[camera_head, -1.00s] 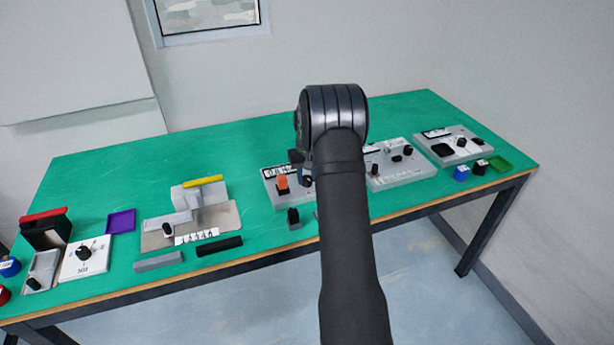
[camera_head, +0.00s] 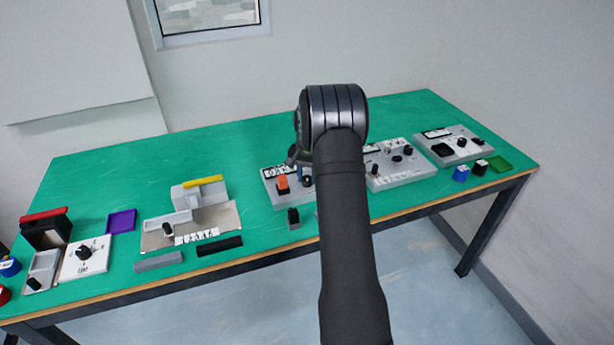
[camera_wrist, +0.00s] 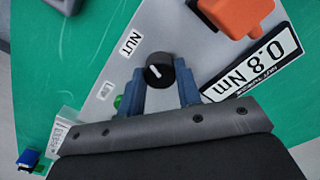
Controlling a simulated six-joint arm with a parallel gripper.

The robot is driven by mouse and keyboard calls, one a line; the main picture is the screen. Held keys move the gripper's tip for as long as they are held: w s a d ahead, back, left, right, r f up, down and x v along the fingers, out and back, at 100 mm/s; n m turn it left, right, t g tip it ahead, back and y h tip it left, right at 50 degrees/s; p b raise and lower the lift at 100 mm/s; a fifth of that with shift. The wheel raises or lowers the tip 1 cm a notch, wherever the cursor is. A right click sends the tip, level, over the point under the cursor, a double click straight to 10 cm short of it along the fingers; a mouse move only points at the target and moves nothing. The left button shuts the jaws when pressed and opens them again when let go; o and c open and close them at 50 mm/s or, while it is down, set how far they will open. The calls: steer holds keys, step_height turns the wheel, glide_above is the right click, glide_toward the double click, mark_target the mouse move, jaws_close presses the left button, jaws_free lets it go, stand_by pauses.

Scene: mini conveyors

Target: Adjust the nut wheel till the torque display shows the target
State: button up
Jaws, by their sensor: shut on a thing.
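The nut wheel is a black round knob (camera_wrist: 159,72) with a white pointer mark, on a grey panel (camera_wrist: 185,22) labelled NUT. My gripper (camera_wrist: 160,85) is shut on this knob, with one blue-grey finger on each side. The torque display (camera_wrist: 253,67) is to the right in the wrist view and reads 0.8 Nm, with smaller lettering along its edge that I cannot read fully. In the head view the display (camera_head: 276,170) is partly hidden, and my arm covers the knob and most of my gripper.
An orange block (camera_wrist: 236,14) stands on the panel close to the display. Other grey stations stand to the left (camera_head: 190,220) and right (camera_head: 402,172) on the green table (camera_head: 255,245).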

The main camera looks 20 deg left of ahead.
stand_by(0.4)
steer(key=o, duration=1)
steer(key=shift+r, duration=0.1)
step_height(320, 180, up, 17)
steer(key=shift+r, duration=0.1)
step_height(320, 180, down, 18)
steer(key=shift+r, duration=0.25)
stand_by(0.5)
